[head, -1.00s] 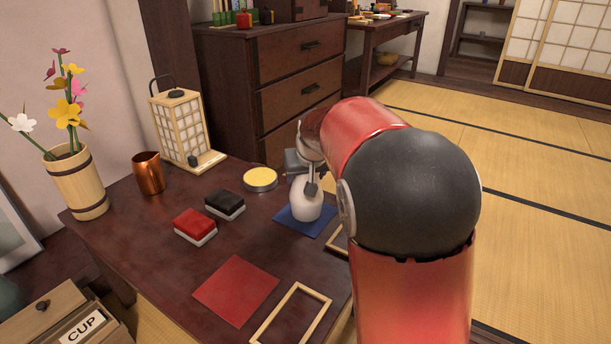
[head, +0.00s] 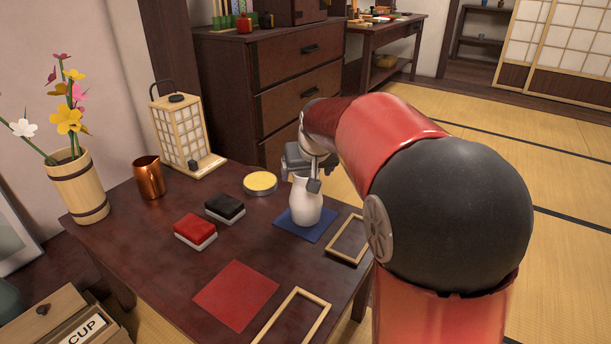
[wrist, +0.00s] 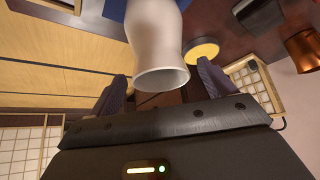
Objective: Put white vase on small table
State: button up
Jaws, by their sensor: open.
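The white vase (head: 306,203) stands upright on a dark blue square mat (head: 291,231) on the small dark wooden table (head: 150,222). My gripper (head: 305,178) is at the upper part of the vase, close to its neck. In the wrist view the vase (wrist: 158,45) shows its open mouth towards my palm, and the two dark fingers of my gripper (wrist: 160,92) stand apart on either side of it, with gaps visible. The gripper is open. The far finger is partly hidden in the head view.
On the table are a yellow-topped tin (head: 260,183), black box (head: 225,207), red box (head: 195,231), copper mug (head: 149,178), lantern (head: 184,135), flower holder (head: 78,187), red square (head: 236,294) and wooden frames (head: 349,240). A dark chest (head: 285,75) stands behind.

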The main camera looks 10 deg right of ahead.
jog(key=v, duration=0.7)
jog(key=s+f, duration=0.3)
jog(key=s, duration=1.1)
jog(key=s+f+g, duration=0.1)
jog(key=s+f, duration=0.2)
jog(key=s, duration=1.1)
jog(key=shift+f+p, duration=0.3)
jog(key=shift+p, duration=0.1)
jog(key=shift+r, duration=0.1)
